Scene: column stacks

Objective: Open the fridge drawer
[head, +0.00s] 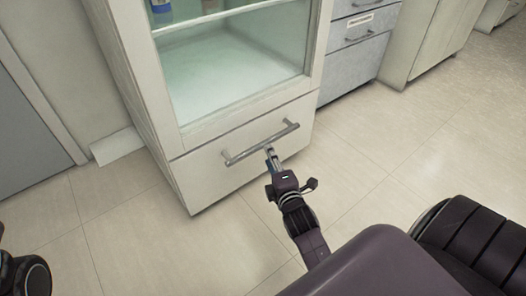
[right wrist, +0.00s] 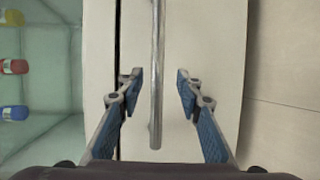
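The fridge drawer (head: 230,165) is the white front panel low on the fridge, below the glass door. It sits flush with the fridge body. Its metal bar handle (head: 243,150) runs across the panel. My right gripper (head: 270,153) is at the middle of the handle. In the right wrist view my right gripper (right wrist: 158,78) is open, with one blue-padded finger on each side of the handle (right wrist: 156,100). Gaps show between the handle and both fingers. My left gripper is not in view; a dark part shows at the lower left edge of the head view.
The fridge's glass compartment (head: 230,65) is above the drawer, with a few small bottles (right wrist: 14,66) inside. Grey drawer cabinets (head: 355,60) stand at the right. The tiled floor (head: 160,240) in front is clear.

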